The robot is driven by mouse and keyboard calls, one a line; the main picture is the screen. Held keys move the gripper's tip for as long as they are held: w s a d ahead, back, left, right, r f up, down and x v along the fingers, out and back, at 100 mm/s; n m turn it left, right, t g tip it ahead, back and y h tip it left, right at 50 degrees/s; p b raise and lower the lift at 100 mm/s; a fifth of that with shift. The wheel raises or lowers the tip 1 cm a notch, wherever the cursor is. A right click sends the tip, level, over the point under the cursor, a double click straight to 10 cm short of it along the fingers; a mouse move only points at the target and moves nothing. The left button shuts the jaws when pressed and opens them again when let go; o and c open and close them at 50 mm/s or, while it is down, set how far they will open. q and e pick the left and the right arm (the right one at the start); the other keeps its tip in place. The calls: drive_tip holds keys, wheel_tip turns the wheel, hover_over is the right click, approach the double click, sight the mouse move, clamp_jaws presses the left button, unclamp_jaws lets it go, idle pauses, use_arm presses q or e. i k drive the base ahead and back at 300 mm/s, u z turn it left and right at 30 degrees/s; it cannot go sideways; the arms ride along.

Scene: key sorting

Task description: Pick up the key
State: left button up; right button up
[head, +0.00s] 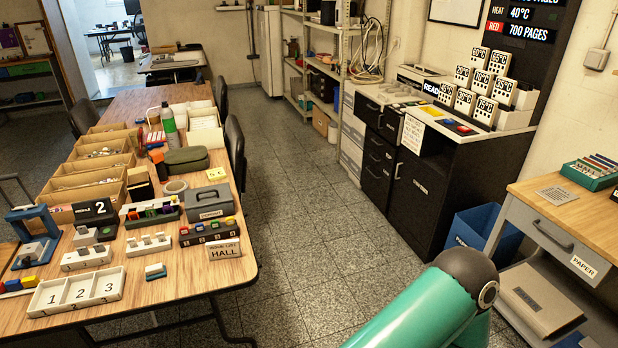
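No key can be told apart with certainty at this size. The wooden table (210,278) at the left holds several small coloured pieces that might be key heads. Some stand in a grey-and-white rack (151,221), others in a dark rack (208,234) behind a "HALL" sign (223,250). A white tray (75,292) numbered 1, 2, 3 is at the table's near left, with a small white block with a coloured top (155,271) to its right. Neither of my grippers is in view; only a teal link of my arm shows at the bottom right.
A dark cabinet (425,195) with panels stands across the clear floor aisle (300,235). A blue bin (477,228) and wooden-topped desk (560,212) are at right.

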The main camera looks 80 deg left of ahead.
sight(82, 229)
drive_tip(key=z, duration=0.25)
drive_tip(key=i, duration=0.2)
drive_tip(key=u, duration=3.15)
drive_tip(key=i, duration=0.25)
drive_tip(key=u, duration=1.7)
drive_tip(key=k, duration=0.6)
drive_tip(key=u, duration=0.4)
drive_tip(key=i, duration=1.65)
drive_tip(key=z, duration=0.45)
